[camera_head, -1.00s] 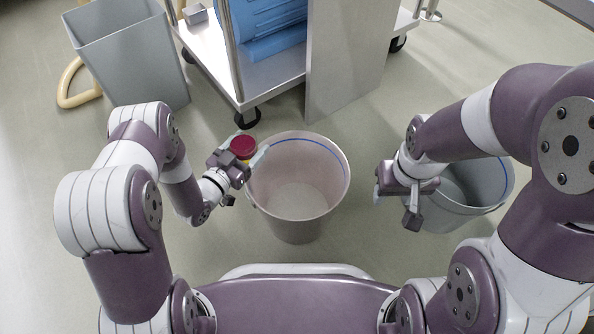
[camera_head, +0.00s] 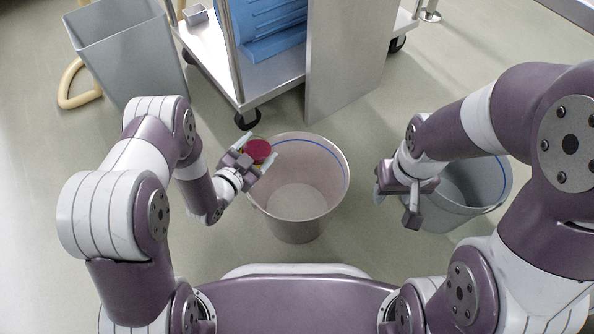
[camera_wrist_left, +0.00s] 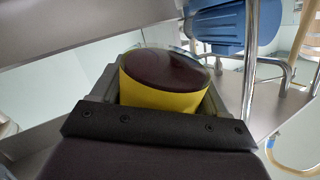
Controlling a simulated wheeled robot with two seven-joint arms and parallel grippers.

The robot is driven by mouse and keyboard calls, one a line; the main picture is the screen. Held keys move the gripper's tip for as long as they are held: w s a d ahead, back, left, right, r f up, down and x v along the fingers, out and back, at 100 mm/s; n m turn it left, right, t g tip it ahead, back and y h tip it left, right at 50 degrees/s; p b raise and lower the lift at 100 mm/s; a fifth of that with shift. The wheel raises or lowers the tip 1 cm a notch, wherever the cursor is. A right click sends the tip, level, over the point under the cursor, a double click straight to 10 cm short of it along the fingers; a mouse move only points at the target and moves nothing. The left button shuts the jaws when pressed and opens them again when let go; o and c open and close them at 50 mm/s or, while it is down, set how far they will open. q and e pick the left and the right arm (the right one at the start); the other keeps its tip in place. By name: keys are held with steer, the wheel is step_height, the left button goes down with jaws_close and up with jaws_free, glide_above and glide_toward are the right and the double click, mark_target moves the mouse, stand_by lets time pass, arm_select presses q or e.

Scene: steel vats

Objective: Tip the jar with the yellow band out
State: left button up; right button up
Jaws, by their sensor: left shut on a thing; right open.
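The jar with the yellow band (camera_wrist_left: 165,98) is held in my left gripper (camera_head: 258,160). In the head view its dark red top (camera_head: 259,150) faces up and toward the camera, at the left rim of a pinkish bucket (camera_head: 335,190). The left wrist view shows its yellow side and dark round end between the fingers. The bucket's visible inside looks empty. My right gripper (camera_head: 394,192) is open and empty beside a grey bucket (camera_head: 490,190) on the right, partly hidden by my right arm.
A steel cart (camera_head: 285,75) with a blue ribbed object (camera_head: 270,22) stands at the back. A grey bin (camera_head: 130,55) stands at the back left, by a beige curved tube (camera_head: 68,88). Floor shows between the buckets.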

arm_select(q)
steer(key=shift+s+d+f+m+y, duration=0.1)
steer(key=shift+d+f+m+y, duration=0.35)
steer(key=shift+d+m+y, duration=0.35)
stand_by(0.7)
steer(key=shift+r+m+g, duration=0.3)
steer(key=shift+r+m, duration=0.15)
steer(key=shift+m, duration=0.25)
stand_by(0.7)
steer(key=shift+a+f+m+y, duration=0.15)
steer(key=shift+f+m+y, duration=0.15)
steer(key=shift+m+y, duration=0.25)
stand_by(1.1)
steer(key=shift+r+m+y+p, duration=0.35)
steer(key=shift+r+m, duration=0.1)
steer(key=shift+m, duration=0.2)
stand_by(1.2)
steer(key=shift+f+m+y+b, duration=0.3)
steer(key=shift+m+y, duration=0.1)
steer(key=shift+m, duration=0.1)
stand_by(1.1)
